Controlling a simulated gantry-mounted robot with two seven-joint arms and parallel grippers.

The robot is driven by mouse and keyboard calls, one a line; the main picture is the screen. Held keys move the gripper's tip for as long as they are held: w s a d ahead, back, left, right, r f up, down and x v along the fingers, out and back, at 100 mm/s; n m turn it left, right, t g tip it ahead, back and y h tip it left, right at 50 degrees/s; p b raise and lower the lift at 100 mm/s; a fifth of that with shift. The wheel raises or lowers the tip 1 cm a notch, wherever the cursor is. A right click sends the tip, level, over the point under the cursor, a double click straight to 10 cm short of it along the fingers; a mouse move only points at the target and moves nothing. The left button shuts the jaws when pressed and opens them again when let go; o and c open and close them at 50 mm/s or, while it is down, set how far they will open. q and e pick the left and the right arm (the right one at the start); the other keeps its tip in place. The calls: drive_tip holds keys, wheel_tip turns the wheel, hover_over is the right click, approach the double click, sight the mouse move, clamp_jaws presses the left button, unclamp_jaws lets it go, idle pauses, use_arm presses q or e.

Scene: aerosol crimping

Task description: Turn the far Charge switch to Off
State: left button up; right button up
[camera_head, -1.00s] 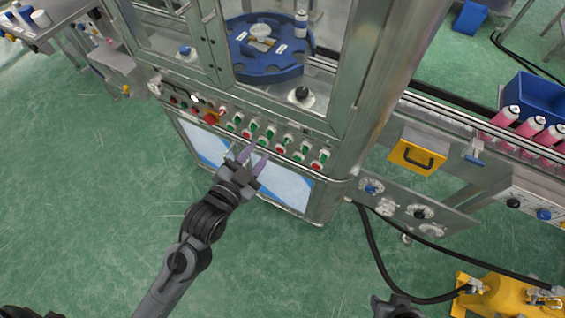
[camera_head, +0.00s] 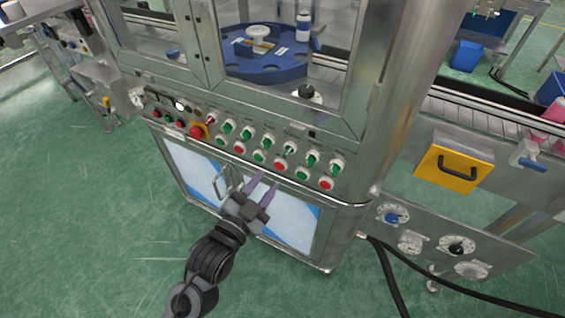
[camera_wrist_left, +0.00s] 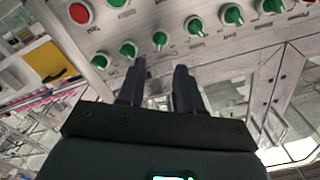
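The control panel (camera_head: 275,130) on the machine's front carries a row of green rotary switches, including one near its right end (camera_head: 337,166). Their labels are too small to read, so I cannot tell which is the far Charge switch. My left gripper (camera_head: 264,183) is open and empty, below the panel in front of the lower cabinet, its fingers pointing up toward the panel. In the left wrist view the row of switches runs beyond the open fingers (camera_wrist_left: 160,85), and one green switch (camera_wrist_left: 129,50) shows just past the left finger. My right gripper is not in view.
Below the switches are red and green push buttons, such as a red one (camera_head: 325,184). A red emergency knob (camera_head: 197,131) sits left of the switches. A cabinet handle (camera_head: 222,184) is near my left gripper.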

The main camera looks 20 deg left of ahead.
sight(285, 155)
use_arm(q)
drive_tip(key=w+b, duration=0.1)
drive_tip(key=w, duration=0.2)
drive_tip(key=w+b, duration=0.1)
drive_tip(key=w, duration=0.2)
drive_tip(key=w+d+b, duration=0.1)
drive_tip(key=w, duration=0.2)
drive_tip(key=shift+w, duration=0.3)
clamp_jaws()
